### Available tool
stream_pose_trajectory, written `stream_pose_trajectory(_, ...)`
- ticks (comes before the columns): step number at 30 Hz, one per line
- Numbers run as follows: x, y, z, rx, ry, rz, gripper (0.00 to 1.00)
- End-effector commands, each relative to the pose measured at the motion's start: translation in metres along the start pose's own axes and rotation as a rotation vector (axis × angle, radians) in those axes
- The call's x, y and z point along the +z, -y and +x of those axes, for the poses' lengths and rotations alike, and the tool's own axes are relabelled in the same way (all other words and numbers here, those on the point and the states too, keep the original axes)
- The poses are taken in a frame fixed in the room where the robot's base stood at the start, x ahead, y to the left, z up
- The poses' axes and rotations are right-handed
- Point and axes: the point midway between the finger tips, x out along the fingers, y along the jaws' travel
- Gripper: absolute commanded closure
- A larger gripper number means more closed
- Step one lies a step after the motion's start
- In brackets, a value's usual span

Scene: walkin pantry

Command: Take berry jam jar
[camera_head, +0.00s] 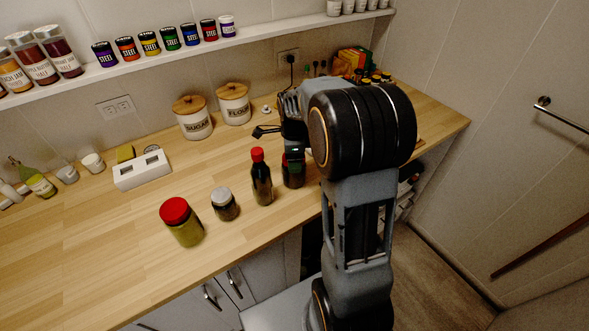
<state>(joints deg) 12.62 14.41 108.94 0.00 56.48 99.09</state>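A dark reddish jar (293,176) stands on the wooden counter at the centre, just right of a dark bottle. It may be the berry jam jar, but I cannot read a label. My gripper (293,153) points down at the top of this jar and covers much of its lid. The fingertips are small and dark, so I cannot tell if they touch the jar or are closed on it. My arm hides what lies directly to the right.
A red-capped dark bottle (261,178) stands close left of the jar. A grey-lidded small jar (225,204) and a red-lidded yellowish jar (182,222) stand farther left. Sugar (194,120) and flour (233,105) canisters are behind. The counter (95,255) is clear at front left.

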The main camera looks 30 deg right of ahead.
Motion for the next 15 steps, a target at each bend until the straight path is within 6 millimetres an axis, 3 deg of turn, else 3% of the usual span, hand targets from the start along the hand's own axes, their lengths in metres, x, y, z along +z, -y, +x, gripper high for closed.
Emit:
stream_pose_trajectory(2, -0.0001, -0.0008, 0.0019, 0.004, -0.001, 0.000, 0.56)
stream_pose_trajectory(15, -0.0003, -0.0017, 0.0039, 0.008, -0.001, 0.000, 0.98)
